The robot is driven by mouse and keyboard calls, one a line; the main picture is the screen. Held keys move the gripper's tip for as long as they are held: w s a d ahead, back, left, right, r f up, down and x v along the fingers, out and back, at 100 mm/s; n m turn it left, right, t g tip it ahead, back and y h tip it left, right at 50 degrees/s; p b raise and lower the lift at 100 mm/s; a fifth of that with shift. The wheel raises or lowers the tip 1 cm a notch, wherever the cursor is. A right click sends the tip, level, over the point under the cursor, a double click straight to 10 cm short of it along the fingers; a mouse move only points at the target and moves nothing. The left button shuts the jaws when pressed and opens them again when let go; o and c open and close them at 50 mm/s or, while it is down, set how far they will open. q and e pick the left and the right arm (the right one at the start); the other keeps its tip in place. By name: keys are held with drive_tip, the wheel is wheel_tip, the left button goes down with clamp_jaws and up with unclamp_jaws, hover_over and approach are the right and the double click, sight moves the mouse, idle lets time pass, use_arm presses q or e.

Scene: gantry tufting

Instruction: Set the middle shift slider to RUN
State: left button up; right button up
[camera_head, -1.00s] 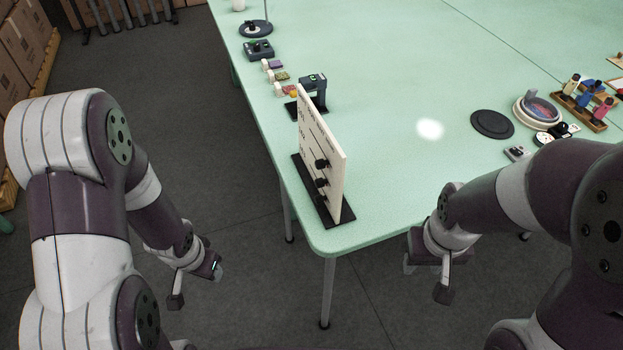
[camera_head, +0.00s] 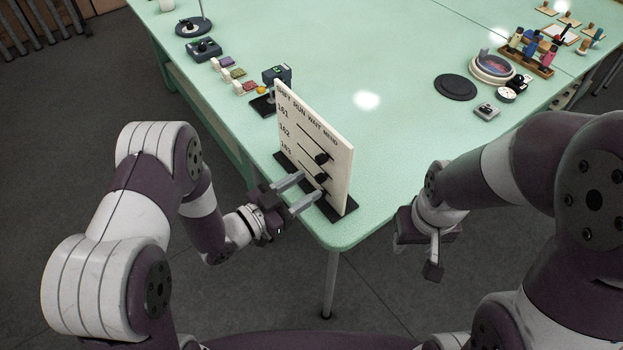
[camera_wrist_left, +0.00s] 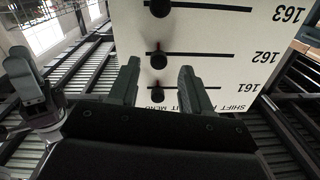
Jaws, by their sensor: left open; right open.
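The white board (camera_head: 301,124) stands upright on a black base, with rows 161, 162 and 163 under SHIFT, RUN, WAIT and MEND. The middle slider's black knob (camera_head: 320,177) sits at the MEND end of row 162; it also shows in the left wrist view (camera_wrist_left: 158,61), where the board is upside down. The other two knobs, 161 (camera_head: 321,157) and 163 (camera_wrist_left: 159,8), are also at the MEND end. My left gripper (camera_head: 310,187) is open before the board's lower part, its fingertips (camera_wrist_left: 160,70) either side of the knobs' column. My right gripper (camera_head: 420,256) is open and empty off the table's front edge.
A dark device (camera_head: 277,75) stands close behind the board. Small blocks and a controller (camera_head: 203,49) lie along the table's left edge. A black disc (camera_head: 455,87) and a round dish (camera_head: 492,68) are further right. The table between is clear.

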sight(299, 145)
use_arm(q)
drive_tip(key=shift+x, duration=1.25)
drive_tip(key=shift+d, duration=0.2)
drive_tip(key=shift+w, duration=0.1)
clamp_jaws()
drive_tip(key=w+a+b, duration=0.1)
drive_tip(key=w+a, duration=0.1)
drive_tip(key=w+a+b, duration=0.1)
drive_tip(key=w+a, duration=0.1)
drive_tip(key=w, duration=0.1)
drive_tip(key=w+a+b, duration=0.1)
drive_tip(key=w+a, duration=0.1)
drive_tip(key=w, duration=0.1)
drive_tip(key=shift+f, duration=0.1)
drive_tip(key=shift+w+r, duration=0.15)
drive_tip(key=shift+r, duration=0.05)
